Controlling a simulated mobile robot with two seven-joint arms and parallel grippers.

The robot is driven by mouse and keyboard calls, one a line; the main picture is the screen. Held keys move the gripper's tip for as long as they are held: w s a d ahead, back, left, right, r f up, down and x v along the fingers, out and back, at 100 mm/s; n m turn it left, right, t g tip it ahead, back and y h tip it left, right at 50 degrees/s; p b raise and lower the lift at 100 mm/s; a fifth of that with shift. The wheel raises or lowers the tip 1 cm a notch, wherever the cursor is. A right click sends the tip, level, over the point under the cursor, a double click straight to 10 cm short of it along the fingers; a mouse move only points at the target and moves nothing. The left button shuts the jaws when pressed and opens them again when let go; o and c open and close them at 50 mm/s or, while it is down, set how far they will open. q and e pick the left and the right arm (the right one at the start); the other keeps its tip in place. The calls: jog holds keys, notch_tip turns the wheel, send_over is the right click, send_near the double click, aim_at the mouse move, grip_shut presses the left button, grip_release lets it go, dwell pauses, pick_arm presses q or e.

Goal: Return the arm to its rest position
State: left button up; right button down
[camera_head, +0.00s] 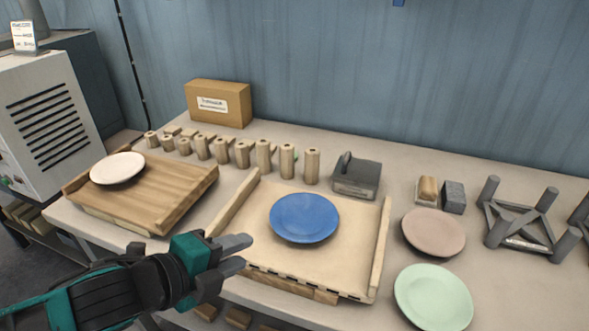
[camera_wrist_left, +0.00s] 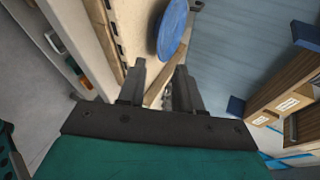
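My left gripper (camera_head: 240,254) comes in from the lower left in the head view. It is in front of the wooden tray (camera_head: 262,262), left of and nearer than the blue plate (camera_head: 304,217), and apart from it. In the left wrist view its two fingers (camera_wrist_left: 161,78) stand apart with nothing between them. The blue plate lies on the tray and also shows at the top of the left wrist view (camera_wrist_left: 172,28). My right gripper is not in view.
A white plate (camera_head: 117,168) lies on a slatted wooden board (camera_head: 160,190) at left. A pink plate (camera_head: 433,232) and a green plate (camera_head: 433,297) lie at right.

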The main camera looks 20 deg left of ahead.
pick_arm(q)
jog(key=s+f+n+g+y, duration=0.4)
jog(key=s+f+n+g, duration=0.65)
jog(key=n, duration=1.05)
jog(key=w+d+f+t, duration=0.1)
jog(key=w+f+t, duration=0.2)
jog(key=f+t, duration=0.1)
jog(key=w+d+f+m+t+h, duration=0.1)
jog(key=w+f+t, duration=0.1)
jog(key=f+t, duration=0.3)
jog(key=shift+w+d+f, duration=0.4)
jog(key=shift+f, duration=0.5)
jog(key=shift+t, duration=0.25)
